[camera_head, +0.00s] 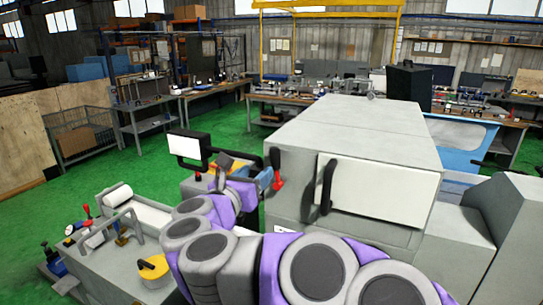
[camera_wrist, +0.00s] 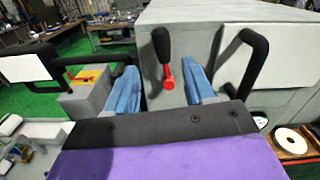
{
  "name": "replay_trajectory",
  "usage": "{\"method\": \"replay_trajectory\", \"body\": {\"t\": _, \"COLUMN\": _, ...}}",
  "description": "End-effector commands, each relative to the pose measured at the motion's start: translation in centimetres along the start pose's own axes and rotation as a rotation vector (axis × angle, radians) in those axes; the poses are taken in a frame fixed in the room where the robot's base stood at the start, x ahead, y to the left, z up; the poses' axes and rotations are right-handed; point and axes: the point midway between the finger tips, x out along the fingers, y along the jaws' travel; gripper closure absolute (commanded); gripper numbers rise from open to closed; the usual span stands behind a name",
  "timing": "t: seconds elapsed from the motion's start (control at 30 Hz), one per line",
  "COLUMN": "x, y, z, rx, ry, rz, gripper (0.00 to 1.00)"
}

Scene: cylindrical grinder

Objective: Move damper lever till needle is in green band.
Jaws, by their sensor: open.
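A lever with a black grip and a red base (camera_head: 278,170) stands out from the grey machine's side, left of a white panel. I take it to be the damper lever. In the wrist view the lever (camera_wrist: 162,47) is upright, its red lower end between my two blue fingertips in the picture. My gripper (camera_wrist: 160,85) is open, with nothing between its fingers that I can see it touching. In the head view my gripper (camera_head: 262,178) is just left of the lever, partly hidden by my arm. I cannot make out a gauge needle or green band.
The grey machine housing (camera_head: 350,130) fills the right. A black handle (camera_head: 327,187) on its white panel (camera_head: 385,195) stands close right of the lever. A black-framed white screen (camera_head: 190,146) is at the left. The green floor (camera_head: 160,170) is open behind.

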Motion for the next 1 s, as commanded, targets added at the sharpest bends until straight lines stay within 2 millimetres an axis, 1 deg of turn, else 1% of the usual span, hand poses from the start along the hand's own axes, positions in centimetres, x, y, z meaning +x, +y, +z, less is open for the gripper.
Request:
{"method": "replay_trajectory", "body": {"t": 0.03, "x": 1.2, "y": -0.2, "z": 0.1, "rx": -0.002, "ry": -0.001, "rz": -0.007, "gripper": 0.47}}
{"method": "replay_trajectory", "body": {"t": 0.1, "x": 2.6, "y": -0.3, "z": 0.2, "rx": 0.0, "ry": -0.001, "rz": -0.009, "gripper": 0.47}}
{"method": "replay_trajectory", "body": {"t": 0.3, "x": 6.3, "y": -0.1, "z": 0.1, "rx": -0.002, "ry": -0.001, "rz": -0.005, "gripper": 0.47}}
{"method": "replay_trajectory", "body": {"t": 0.4, "x": 7.8, "y": -0.2, "z": 0.2, "rx": 0.0, "ry": -0.001, "rz": -0.006, "gripper": 0.47}}
{"method": "replay_trajectory", "body": {"t": 0.5, "x": 8.8, "y": -0.1, "z": 0.2, "rx": 0.0, "ry": -0.001, "rz": -0.002, "gripper": 0.47}}
{"method": "replay_trajectory", "body": {"t": 0.7, "x": 9.8, "y": -0.1, "z": 0.1, "rx": 0.0, "ry": -0.002, "rz": -0.001, "gripper": 0.47}}
{"method": "replay_trajectory", "body": {"t": 0.97, "x": 9.9, "y": -0.1, "z": 0.1, "rx": 0.001, "ry": -0.002, "rz": 0.0, "gripper": 0.47}}
{"method": "replay_trajectory", "body": {"t": 1.0, "x": 9.9, "y": -0.1, "z": 0.1, "rx": 0.0, "ry": -0.002, "rz": 0.0, "gripper": 0.5}}
